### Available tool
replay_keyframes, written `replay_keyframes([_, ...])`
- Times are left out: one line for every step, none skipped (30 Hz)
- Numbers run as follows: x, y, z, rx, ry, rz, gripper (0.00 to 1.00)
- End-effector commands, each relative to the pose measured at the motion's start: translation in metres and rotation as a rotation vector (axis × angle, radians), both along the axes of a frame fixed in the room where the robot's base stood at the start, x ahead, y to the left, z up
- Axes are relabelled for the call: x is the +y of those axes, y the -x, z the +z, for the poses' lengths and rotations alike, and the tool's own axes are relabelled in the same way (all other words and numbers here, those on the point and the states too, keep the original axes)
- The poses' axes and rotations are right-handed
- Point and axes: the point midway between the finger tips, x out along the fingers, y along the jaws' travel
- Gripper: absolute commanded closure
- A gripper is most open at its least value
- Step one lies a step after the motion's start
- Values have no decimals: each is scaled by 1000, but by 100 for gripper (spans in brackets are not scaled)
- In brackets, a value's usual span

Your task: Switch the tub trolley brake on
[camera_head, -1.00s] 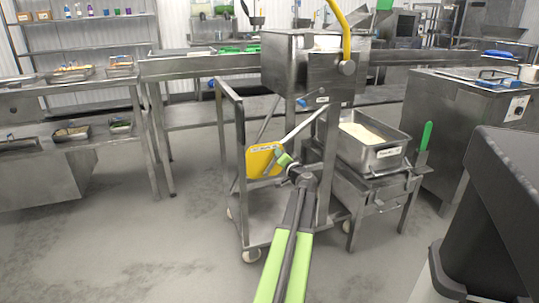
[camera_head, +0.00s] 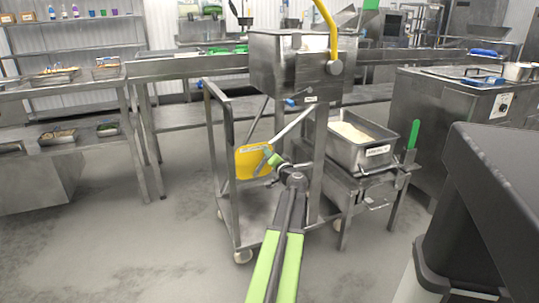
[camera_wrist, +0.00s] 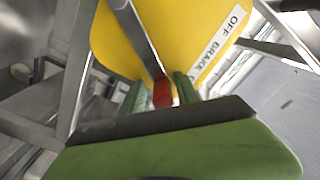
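The steel trolley (camera_head: 231,170) stands on castors in mid-view, with a steel tub (camera_head: 285,68) over it. A yellow brake plate (camera_head: 250,168) sits low on its frame. The plate fills the upper wrist view (camera_wrist: 190,25); its label reads "OFF BRAKE", with the last word partly hidden. A grey lever (camera_wrist: 135,35) with a red tip (camera_wrist: 162,94) crosses the plate. My gripper (camera_head: 270,158) is at the plate. In the wrist view its green fingers (camera_wrist: 160,92) stand apart on both sides of the red tip, with narrow gaps. Any contact is unclear.
A steel stand with a pan of pale grains (camera_head: 368,155) and a green-handled tool (camera_head: 413,136) is right of the trolley. A dark bin-like body (camera_head: 490,200) fills the right foreground. Steel tables stand behind and at left. Floor at front left (camera_head: 150,250) is clear.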

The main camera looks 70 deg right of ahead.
Motion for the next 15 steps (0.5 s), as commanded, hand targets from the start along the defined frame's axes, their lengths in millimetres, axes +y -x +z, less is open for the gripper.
replay_keyframes([8,6,0,0,0,-1,62])
replay_keyframes([13,9,0,0,0,-1,62])
replay_keyframes([20,16,0,0,0,-3,62])
replay_keyframes([27,20,0,0,0,-3,62])
replay_keyframes([33,26,0,0,0,-3,62])
replay_keyframes([43,33,0,0,0,-3,62])
replay_keyframes([50,39,0,0,0,-3,62])
replay_keyframes([56,45,0,0,0,-4,62])
replay_keyframes([65,52,0,0,0,-3,62])
replay_keyframes([72,57,0,0,0,-3,62])
replay_keyframes([78,63,0,0,0,-4,62])
replay_keyframes([87,70,0,0,0,-3,62])
replay_keyframes([93,75,0,-1,-1,-3,62])
replay_keyframes([98,80,0,-1,0,-4,62])
replay_keyframes([105,85,0,-1,-1,-3,62])
